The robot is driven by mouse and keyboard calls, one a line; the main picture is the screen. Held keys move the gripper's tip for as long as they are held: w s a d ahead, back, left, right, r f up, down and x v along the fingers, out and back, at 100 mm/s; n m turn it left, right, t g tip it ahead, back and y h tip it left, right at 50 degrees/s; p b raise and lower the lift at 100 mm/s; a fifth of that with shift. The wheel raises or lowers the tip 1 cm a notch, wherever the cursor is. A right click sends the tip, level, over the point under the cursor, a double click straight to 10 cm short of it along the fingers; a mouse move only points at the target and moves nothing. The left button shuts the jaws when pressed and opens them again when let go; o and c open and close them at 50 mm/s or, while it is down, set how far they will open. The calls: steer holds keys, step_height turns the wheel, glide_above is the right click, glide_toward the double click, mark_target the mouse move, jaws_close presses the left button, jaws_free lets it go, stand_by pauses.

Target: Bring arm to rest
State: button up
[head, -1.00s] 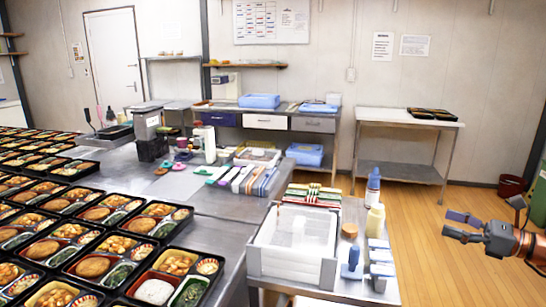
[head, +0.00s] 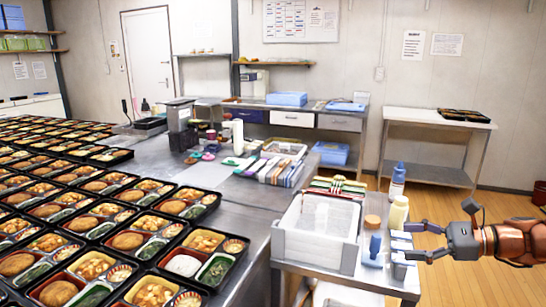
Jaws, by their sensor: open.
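My gripper (head: 416,241) reaches in from the right edge of the head view on its orange and grey arm. Its dark fingers are apart, with nothing between them that I can make out. The fingertips appear at the right side of the small steel side table, near some white and blue items (head: 400,258). I cannot tell whether they touch these items.
Rows of filled bento trays (head: 127,241) cover the left of the steel table (head: 235,215). A white crate (head: 302,252), a blue-handled tool (head: 374,250) and bottles (head: 398,212) crowd the side table. Wooden floor (head: 448,205) is open behind my gripper.

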steer(key=s+a+f+n+g+h+b, duration=0.2)
steer(key=s+a+f+n+g, duration=0.3)
steer(key=a, duration=0.5)
steer(key=s+a+f+n+g+h+b, duration=0.25)
steer(key=s+a+f+n, duration=0.3)
steer(key=s+a, duration=0.3)
steer(key=s+d+f+n+g+h+b, duration=0.1)
steer(key=s+d+f+n+h+b, duration=0.1)
steer(key=s+f+n+h, duration=0.5)
steer(key=s+d+f+n+g+h+b, duration=0.1)
steer(key=s+d+f+n+h, duration=0.15)
steer(key=s+f, duration=0.45)
step_height(320, 180, up, 26)
steer(key=s+a+t+p, duration=0.1)
steer(key=s+p, duration=0.2)
steer(key=p, duration=1.8)
steer(key=shift+n+p, duration=0.4)
